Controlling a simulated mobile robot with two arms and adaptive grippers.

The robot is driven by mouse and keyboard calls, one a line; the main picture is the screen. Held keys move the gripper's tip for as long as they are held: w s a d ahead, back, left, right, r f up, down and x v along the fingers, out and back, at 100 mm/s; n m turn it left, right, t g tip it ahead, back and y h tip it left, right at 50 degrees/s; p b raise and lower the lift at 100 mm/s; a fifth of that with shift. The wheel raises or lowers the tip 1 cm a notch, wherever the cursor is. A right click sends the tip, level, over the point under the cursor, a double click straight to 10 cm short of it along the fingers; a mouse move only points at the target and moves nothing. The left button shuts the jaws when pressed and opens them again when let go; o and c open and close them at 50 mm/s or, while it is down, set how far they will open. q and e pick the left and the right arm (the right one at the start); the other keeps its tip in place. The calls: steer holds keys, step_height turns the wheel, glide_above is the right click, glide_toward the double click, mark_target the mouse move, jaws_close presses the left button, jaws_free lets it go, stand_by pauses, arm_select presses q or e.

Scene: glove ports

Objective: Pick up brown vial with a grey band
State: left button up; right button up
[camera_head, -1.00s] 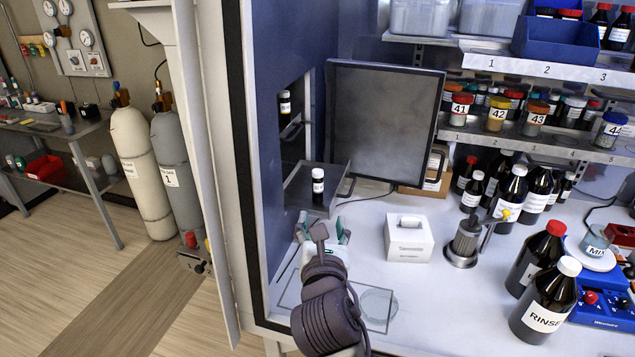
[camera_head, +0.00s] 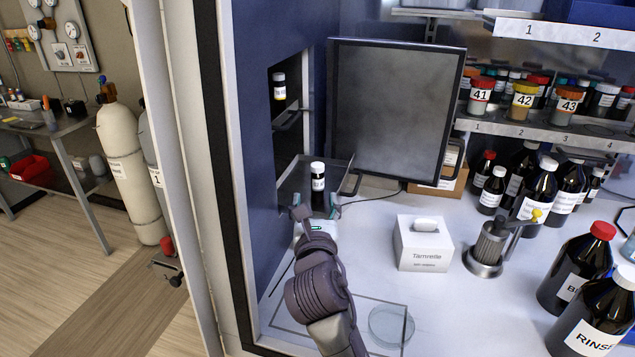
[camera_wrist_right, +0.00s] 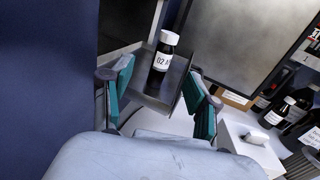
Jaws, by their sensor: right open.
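A dark brown vial (camera_head: 318,184) with a white cap and white label stands upright on a grey metal tray (camera_head: 296,178) at the port. In the right wrist view the vial (camera_wrist_right: 163,60) shows part of a label reading "02"; I cannot make out a grey band. My right gripper (camera_head: 316,212) is open, with teal pads, just in front of the tray. In the wrist view its fingers (camera_wrist_right: 160,88) stand either side of the vial, which appears apart from both pads. A second brown vial (camera_head: 279,88) with a yellowish band stands in the upper opening. My left gripper is not in view.
An open dark door panel (camera_head: 394,110) stands right of the tray. A white wipes box (camera_head: 423,245), a metal grinder (camera_head: 488,246) and a glass dish (camera_head: 390,326) are on the white bench. Several dark bottles stand further right.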

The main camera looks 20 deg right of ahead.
mark_target(317, 182)
steer(key=x, duration=0.3)
steer(key=shift+w+d, duration=0.1)
steer(key=shift+w, duration=0.15)
steer(key=x, duration=0.2)
steer(key=p+x, duration=0.1)
steer(key=x, duration=0.1)
steer(key=shift+w+d+f+p, duration=0.1)
steer(key=shift+w+d+p, duration=0.2)
steer(key=shift+d, duration=0.15)
steer(key=shift+w+d+f, duration=0.1)
steer(key=shift+w+f, duration=0.05)
steer(key=shift+w, duration=0.2)
steer(key=shift+s, duration=0.15)
steer(key=c, duration=1)
